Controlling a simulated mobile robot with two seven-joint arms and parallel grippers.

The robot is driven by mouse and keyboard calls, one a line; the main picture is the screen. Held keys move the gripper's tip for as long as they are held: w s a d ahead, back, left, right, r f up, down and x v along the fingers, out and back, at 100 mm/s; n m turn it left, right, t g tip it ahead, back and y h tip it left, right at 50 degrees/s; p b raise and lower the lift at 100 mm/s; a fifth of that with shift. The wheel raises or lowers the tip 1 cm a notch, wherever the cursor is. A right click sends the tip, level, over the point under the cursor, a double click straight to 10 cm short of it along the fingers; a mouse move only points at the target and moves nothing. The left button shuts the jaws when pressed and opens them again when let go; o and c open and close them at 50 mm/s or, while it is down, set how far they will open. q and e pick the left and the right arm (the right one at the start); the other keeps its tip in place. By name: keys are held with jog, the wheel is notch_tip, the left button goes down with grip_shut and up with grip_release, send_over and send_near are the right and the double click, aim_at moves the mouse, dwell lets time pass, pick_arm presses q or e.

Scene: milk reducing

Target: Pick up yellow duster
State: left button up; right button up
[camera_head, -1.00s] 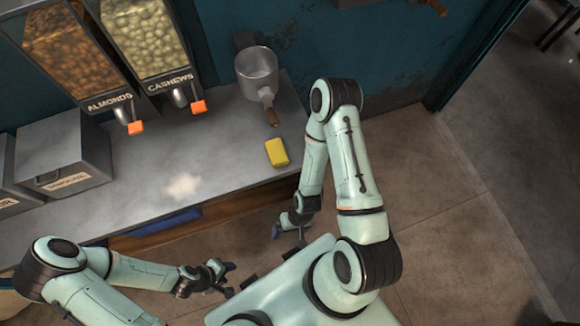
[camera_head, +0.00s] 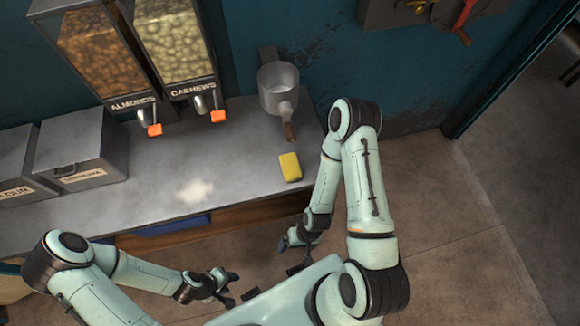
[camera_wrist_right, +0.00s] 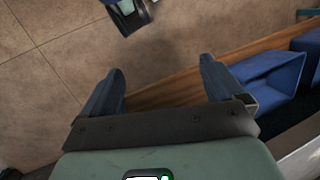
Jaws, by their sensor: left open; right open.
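The yellow duster (camera_head: 290,167) is a small yellow block lying on the grey counter (camera_head: 240,150), near its right end. My right gripper (camera_head: 288,246) is open and empty, below the counter's front edge and apart from the duster. In the right wrist view its two fingers (camera_wrist_right: 165,90) stand wide apart, with floor and a wooden board between them; the duster is not in that view. My left gripper (camera_head: 228,288) is open and empty, low in front of the counter, to the left of the right gripper.
A grey pot (camera_head: 278,88) with a brown handle is behind the duster. A pale powder patch (camera_head: 195,191) lies left of it. Almond (camera_head: 105,55) and cashew (camera_head: 172,45) dispensers and grey bins (camera_head: 80,150) stand further left. Blue containers (camera_wrist_right: 270,78) sit below the counter.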

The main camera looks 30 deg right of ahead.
dwell(0.3)
jog(key=n+t+h+p, duration=0.1)
jog(key=t+h+p, duration=0.1)
jog(key=t+h, duration=0.3)
send_near(291, 167)
jog(key=b+x, duration=0.3)
jog(key=b, duration=0.1)
jog(key=shift+s+d+f, duration=0.2)
jog(key=shift+f, duration=0.05)
jog(key=shift+w+f, duration=0.4)
jog(key=b+x, duration=0.2)
jog(key=x, duration=0.3)
jog(key=shift+a+b, duration=0.1)
jog(key=shift+b, duration=0.2)
pick_arm(q)
jog(key=s+f, duration=0.3)
jog(key=f, duration=0.2)
jog(key=shift+s+f, duration=0.25)
jog(key=shift+f, duration=0.1)
pick_arm(e)
jog(key=shift+w, duration=0.2)
jog(key=shift+f, duration=0.2)
